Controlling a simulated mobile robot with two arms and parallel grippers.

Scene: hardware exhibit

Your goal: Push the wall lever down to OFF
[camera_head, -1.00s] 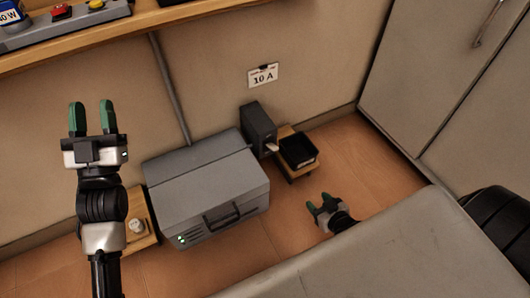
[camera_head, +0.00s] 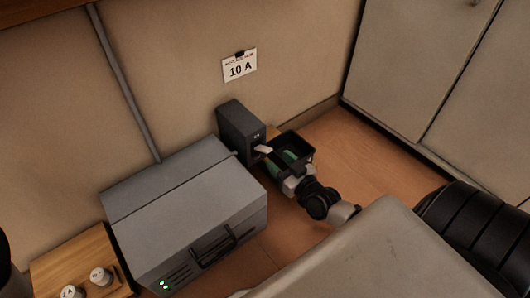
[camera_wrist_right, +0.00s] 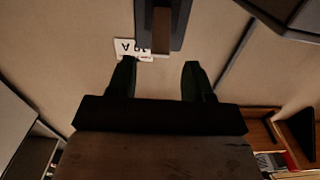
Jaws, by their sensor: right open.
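The wall lever is a pale handle (camera_head: 263,150) sticking out from the front of a dark grey box (camera_head: 238,132) on the wall. In the right wrist view the box (camera_wrist_right: 178,22) and the lever (camera_wrist_right: 161,40) are at the top, ahead of the fingers. My left gripper is out of view.
A grey case (camera_head: 185,205) stands left of the lever box. A "10 A" card (camera_head: 240,66) hangs above. A wooden stand (camera_head: 70,262) with knobs is at lower left. Cabinets (camera_head: 425,65) stand at right.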

